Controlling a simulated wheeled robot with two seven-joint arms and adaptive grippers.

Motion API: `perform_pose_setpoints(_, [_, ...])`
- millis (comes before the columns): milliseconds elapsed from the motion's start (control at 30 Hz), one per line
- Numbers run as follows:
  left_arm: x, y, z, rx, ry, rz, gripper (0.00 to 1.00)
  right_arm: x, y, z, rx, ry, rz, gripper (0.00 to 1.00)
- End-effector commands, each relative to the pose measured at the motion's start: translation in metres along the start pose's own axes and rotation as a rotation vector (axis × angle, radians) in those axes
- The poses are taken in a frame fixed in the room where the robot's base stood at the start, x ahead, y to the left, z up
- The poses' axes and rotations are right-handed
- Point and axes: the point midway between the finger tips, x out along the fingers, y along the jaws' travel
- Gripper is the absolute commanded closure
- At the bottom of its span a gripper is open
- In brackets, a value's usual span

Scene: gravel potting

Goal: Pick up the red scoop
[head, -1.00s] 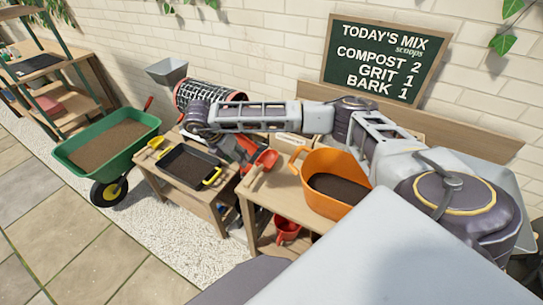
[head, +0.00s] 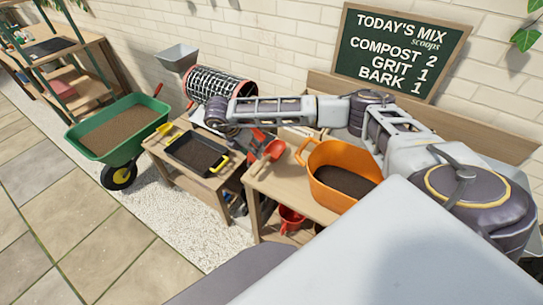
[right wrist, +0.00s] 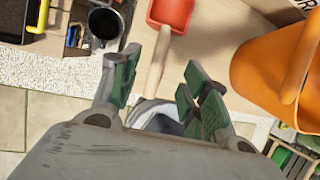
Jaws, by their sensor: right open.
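The red scoop (head: 273,150) lies on the wooden bench, left of the orange tub, with its pale wooden handle toward the front. In the right wrist view the scoop's red pan (right wrist: 172,12) is at the top, and its handle points down between my right gripper's fingers. My right gripper (right wrist: 158,84) is open, with one green-padded finger on each side of the handle's lower end. No grip shows, and I cannot tell the height gap. In the head view my right arm reaches left across the bench, and its fingers are hard to make out. My left gripper is out of view.
The orange tub (head: 329,158) of dark soil stands close right of the scoop. A black tray (head: 196,153) with yellow handles sits on a lower table to the left. A green wheelbarrow (head: 118,128) stands farther left. Red containers (head: 290,218) are under the bench.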

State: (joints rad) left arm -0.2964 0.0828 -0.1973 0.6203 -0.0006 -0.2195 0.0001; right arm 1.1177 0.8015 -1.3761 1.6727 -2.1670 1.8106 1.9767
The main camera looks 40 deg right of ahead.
Motion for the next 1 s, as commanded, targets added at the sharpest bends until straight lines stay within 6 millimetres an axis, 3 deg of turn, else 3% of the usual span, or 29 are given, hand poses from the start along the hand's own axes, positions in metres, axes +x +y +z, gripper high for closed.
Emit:
perform_pose_setpoints(133, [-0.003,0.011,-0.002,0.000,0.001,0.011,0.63,0.020,-0.001,0.001,0.000,0.000,-0.003,0.54])
perform_pose_setpoints(333, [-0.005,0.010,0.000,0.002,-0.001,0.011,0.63,0.040,-0.001,0.001,0.001,0.000,-0.001,0.54])
perform_pose_setpoints(833, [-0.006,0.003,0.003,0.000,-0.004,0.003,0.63,0.046,-0.001,0.001,0.001,0.000,-0.001,0.54])
perform_pose_setpoints(1000, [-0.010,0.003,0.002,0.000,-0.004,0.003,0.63,0.057,-0.001,0.002,0.001,0.000,-0.002,0.54])
